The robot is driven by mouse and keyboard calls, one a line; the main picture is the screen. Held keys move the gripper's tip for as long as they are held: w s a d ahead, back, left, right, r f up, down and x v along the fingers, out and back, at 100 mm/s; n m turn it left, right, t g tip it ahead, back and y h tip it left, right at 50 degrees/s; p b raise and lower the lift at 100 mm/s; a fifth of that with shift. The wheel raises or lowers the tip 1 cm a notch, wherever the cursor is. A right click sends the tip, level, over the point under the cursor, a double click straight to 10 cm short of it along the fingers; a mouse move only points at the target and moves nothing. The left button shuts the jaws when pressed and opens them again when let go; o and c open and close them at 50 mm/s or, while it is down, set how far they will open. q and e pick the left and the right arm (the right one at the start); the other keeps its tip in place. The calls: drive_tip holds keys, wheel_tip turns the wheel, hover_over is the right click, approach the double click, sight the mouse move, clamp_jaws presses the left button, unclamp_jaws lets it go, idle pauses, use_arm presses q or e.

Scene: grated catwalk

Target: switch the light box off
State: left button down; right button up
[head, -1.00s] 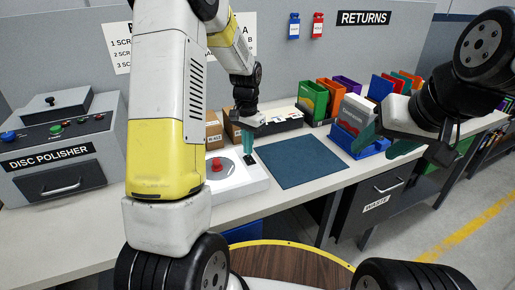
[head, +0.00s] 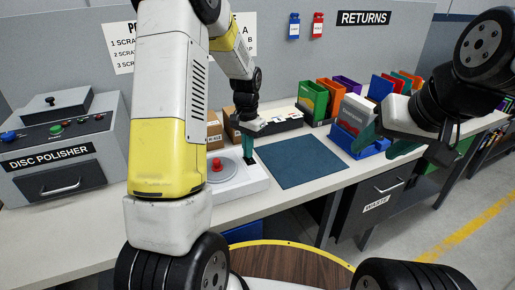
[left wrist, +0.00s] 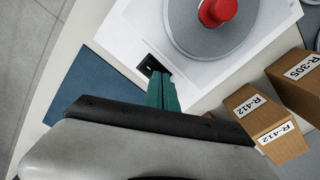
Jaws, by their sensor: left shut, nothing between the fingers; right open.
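The light box is a low white box (head: 254,184) on the bench, with a round grey plate and a red knob (head: 216,164) on top. It also shows in the left wrist view (left wrist: 133,27), with a small black switch (left wrist: 149,66) near its edge. My left gripper (head: 249,157) is shut and empty, pointing down over the switch end. In the left wrist view its green fingertips (left wrist: 159,80) are right beside the switch and cover part of it; I cannot tell whether they touch. My right gripper (head: 386,142) is open and empty, above the bench at the right.
A dark blue mat (head: 298,160) lies just right of the box. A disc polisher (head: 60,150) stands at the left. Small cardboard boxes (left wrist: 257,110) stand behind the light box. A blue bin (head: 352,143) and coloured cases (head: 313,98) stand further right.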

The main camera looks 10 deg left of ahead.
use_arm(q)
drive_tip(key=shift+r, duration=3.45)
drive_tip(key=s+r+n+t, duration=0.1)
drive_tip(key=s+r+t, duration=0.1)
drive_tip(key=s+r, duration=0.3)
drive_tip(key=s+d+r+n+t+h, duration=0.1)
drive_tip(key=s+r, duration=0.4)
drive_tip(key=s, duration=0.6)
drive_tip(key=s+d+r+n+t+h, duration=0.1)
drive_tip(key=s+r+n+t, duration=0.1)
drive_tip(key=s+r, duration=0.3)
drive_tip(key=s+t, duration=0.1)
drive_tip(key=s, duration=0.2)
drive_tip(key=shift+s+n, duration=0.15)
drive_tip(key=shift+n, duration=0.15)
